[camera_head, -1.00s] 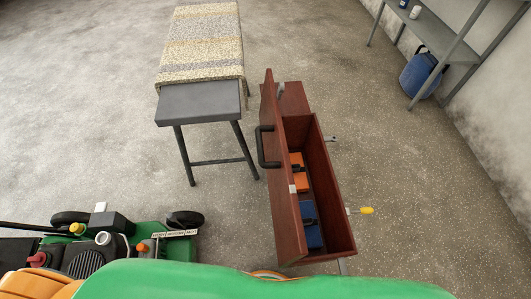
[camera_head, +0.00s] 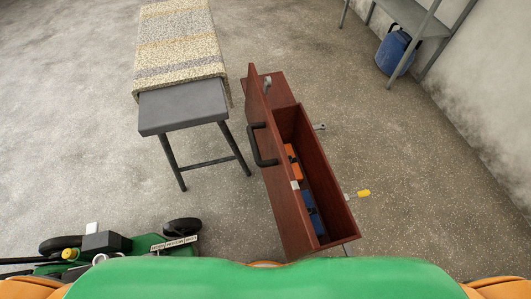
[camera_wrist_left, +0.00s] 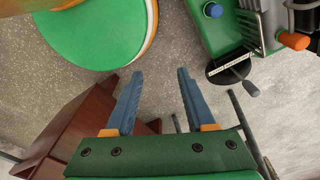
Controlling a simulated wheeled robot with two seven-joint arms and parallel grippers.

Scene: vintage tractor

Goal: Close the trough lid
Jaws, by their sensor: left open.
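The trough (camera_head: 326,178) is a long reddish-brown wooden box in the head view, right of centre. Its lid (camera_head: 277,190) stands raised along the left side, with a black handle (camera_head: 259,147) on its outer face. Inside lie an orange item (camera_head: 293,164) and a blue item (camera_head: 312,214). My left gripper (camera_wrist_left: 158,75) is open and empty in the left wrist view, its two blue fingers apart. The trough's brown wood (camera_wrist_left: 75,130) shows to the left of and partly behind it there. Neither gripper shows in the head view.
A grey table (camera_head: 182,108) with a patterned cloth (camera_head: 175,40) stands left of the trough. A green machine (camera_head: 140,243) sits at lower left. A shelf (camera_head: 415,18) and blue container (camera_head: 394,52) are at upper right.

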